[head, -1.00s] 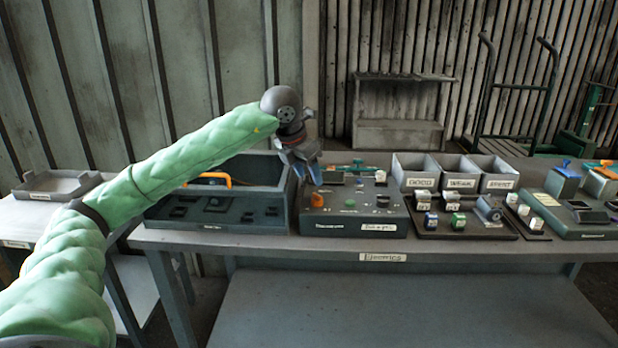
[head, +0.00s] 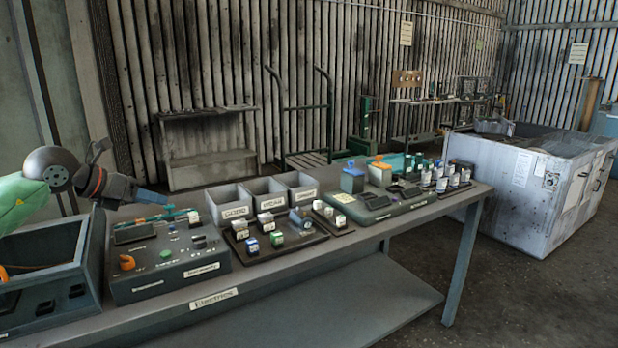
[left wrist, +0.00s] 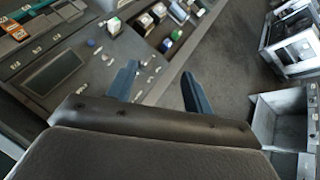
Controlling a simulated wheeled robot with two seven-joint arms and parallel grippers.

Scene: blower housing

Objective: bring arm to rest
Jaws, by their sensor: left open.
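My left arm, in a green padded sleeve, comes in at the left edge of the head view. My left gripper (head: 150,195) is above the left part of the workbench (head: 330,243), over the back of a dark control panel (head: 165,262). In the left wrist view its two blue fingers (left wrist: 158,90) stand apart with nothing between them. The panel shows below the fingers, with small blocks beyond. My right gripper is in neither view.
A dark open bin (head: 45,250) stands left of the panel. Three grey labelled bins (head: 232,202) and trays of small blocks (head: 275,238) lie to the right. A large grey cabinet (head: 515,190) stands beyond the bench, with open floor (head: 500,290) before it.

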